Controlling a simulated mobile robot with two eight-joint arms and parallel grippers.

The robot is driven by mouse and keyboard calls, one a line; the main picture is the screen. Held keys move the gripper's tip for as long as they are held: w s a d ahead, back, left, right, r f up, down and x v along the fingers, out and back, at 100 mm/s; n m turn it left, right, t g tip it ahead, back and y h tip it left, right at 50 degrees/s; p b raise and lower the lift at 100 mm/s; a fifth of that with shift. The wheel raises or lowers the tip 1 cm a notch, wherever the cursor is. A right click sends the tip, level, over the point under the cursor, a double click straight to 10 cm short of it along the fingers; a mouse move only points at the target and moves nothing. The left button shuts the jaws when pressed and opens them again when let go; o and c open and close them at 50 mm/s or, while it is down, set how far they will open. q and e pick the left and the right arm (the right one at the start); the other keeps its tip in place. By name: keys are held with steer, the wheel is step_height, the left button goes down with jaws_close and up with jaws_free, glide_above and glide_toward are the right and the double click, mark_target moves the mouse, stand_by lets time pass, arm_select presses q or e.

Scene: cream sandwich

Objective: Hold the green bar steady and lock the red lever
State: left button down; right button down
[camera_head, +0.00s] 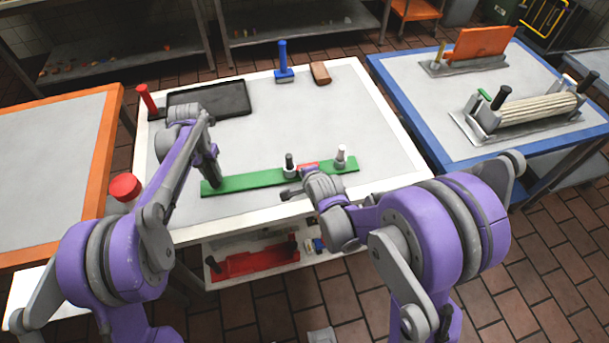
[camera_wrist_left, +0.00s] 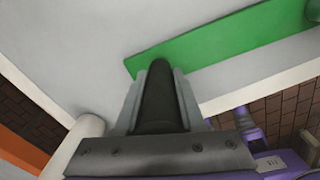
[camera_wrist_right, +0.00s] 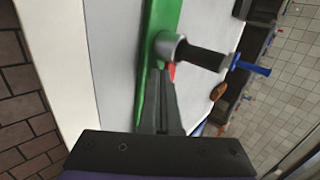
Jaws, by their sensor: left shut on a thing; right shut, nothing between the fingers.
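The green bar (camera_head: 245,181) lies along the front of the white-edged table; it also shows in the left wrist view (camera_wrist_left: 220,45) and the right wrist view (camera_wrist_right: 160,20). My left gripper (camera_head: 214,178) is shut on the dark upright handle (camera_wrist_left: 158,100) at the bar's left end. A red piece (camera_head: 308,166), likely the red lever, lies on the bar between a black-topped post (camera_head: 289,163) and a pale post (camera_head: 340,157); my right wrist view shows only a sliver of it. My right gripper (camera_head: 287,193) is shut and empty, just in front of the black-topped post (camera_wrist_right: 200,56).
A black tray (camera_head: 225,98), a blue-handled tool (camera_head: 283,70) and a brown block (camera_head: 320,73) lie at the back of the table. A red-handled item (camera_head: 147,100) stands at back left. The table's middle is clear. A blue-edged table with a roller (camera_head: 535,110) stands right.

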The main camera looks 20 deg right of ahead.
steer(key=shift+w+a, duration=0.25)
steer(key=shift+w, duration=0.2)
arm_select(q)
steer(key=shift+s, duration=0.1)
steer(key=shift+d, duration=0.1)
arm_select(e)
steer(key=shift+s+a, duration=0.1)
steer(key=shift+s, duration=0.3)
steer(key=s, duration=0.3)
steer(key=v, duration=1)
steer(key=shift+a, duration=0.4)
steer(key=shift+s, duration=0.1)
arm_select(q)
steer(key=shift+c, duration=1.8)
jaws_free()
